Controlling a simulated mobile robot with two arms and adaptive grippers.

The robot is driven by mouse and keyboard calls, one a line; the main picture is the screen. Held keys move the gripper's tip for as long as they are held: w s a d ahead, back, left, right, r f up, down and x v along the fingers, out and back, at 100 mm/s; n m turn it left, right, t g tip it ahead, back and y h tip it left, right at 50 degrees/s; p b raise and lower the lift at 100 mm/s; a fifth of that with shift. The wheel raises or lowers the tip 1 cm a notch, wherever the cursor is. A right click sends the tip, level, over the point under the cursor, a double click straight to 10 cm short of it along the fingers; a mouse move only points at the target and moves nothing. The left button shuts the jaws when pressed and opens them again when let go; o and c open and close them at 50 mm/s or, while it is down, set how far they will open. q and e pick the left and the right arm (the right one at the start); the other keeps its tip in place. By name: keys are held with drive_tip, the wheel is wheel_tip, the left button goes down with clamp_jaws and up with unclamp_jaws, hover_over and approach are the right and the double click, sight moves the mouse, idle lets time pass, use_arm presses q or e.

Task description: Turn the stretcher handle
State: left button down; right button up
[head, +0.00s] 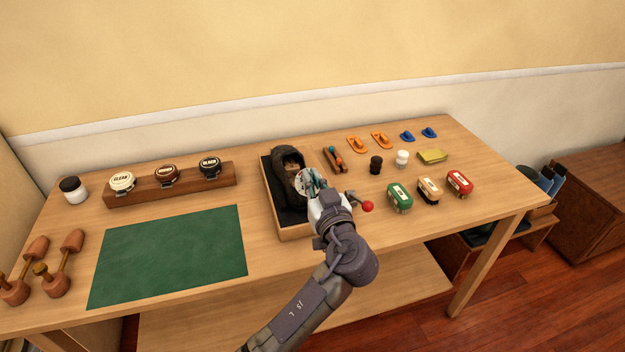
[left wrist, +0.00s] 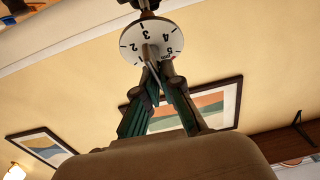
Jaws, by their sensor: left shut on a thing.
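A dark shoe (head: 287,160) lies in a wooden box (head: 267,191) on the table. A white round dial with black numbers (head: 304,178) is at the shoe's near opening. It also shows in the left wrist view (left wrist: 134,37), with a small red mark near its rim. My left gripper (head: 313,184) is in front of the dial. In the left wrist view its fingertips (left wrist: 158,66) are shut on the slim metal stretcher handle (left wrist: 150,56) at the dial's face. The fingers hide part of the handle and dial. My right gripper is not in view.
A lever with a red ball (head: 367,206) sticks out right of the box, close to my left wrist. Brushes (head: 400,198) stand farther right. A green mat (head: 170,257) and polish tins on a wooden rack (head: 200,187) are to the left.

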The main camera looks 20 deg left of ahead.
use_arm(q)
drive_tip(key=shift+f+m+h, duration=0.1)
drive_tip(key=shift+m+h, duration=0.2)
drive_tip(key=shift+m, duration=0.1)
drive_tip(key=m+h+p, duration=0.1)
drive_tip(key=m, duration=0.1)
drive_tip(key=m+t+h+p, duration=0.1)
drive_tip(key=m, duration=0.1)
drive_tip(key=shift+d+m+p, duration=0.1)
drive_tip(key=shift+m+p, duration=0.2)
drive_tip(key=shift+p, duration=0.05)
drive_tip(key=shift+d+f+m+g+h+p, duration=0.15)
drive_tip(key=shift+m+g+h+p, duration=0.95)
drive_tip(key=shift+m+p, duration=2.6)
drive_tip(key=shift+d+f+m+g+h+p, duration=0.2)
drive_tip(key=shift+m+g+h+p, duration=0.9)
drive_tip(key=shift+m+p, duration=2.55)
drive_tip(key=shift+f+m+g+h+p, duration=0.45)
drive_tip(key=shift+m+h+p, duration=1.15)
drive_tip(key=shift+m+p, duration=2.1)
drive_tip(key=shift+s+r+n+p, duration=0.1)
drive_tip(key=shift+r+n+p, duration=0.05)
drive_tip(key=shift+n+p, duration=0.25)
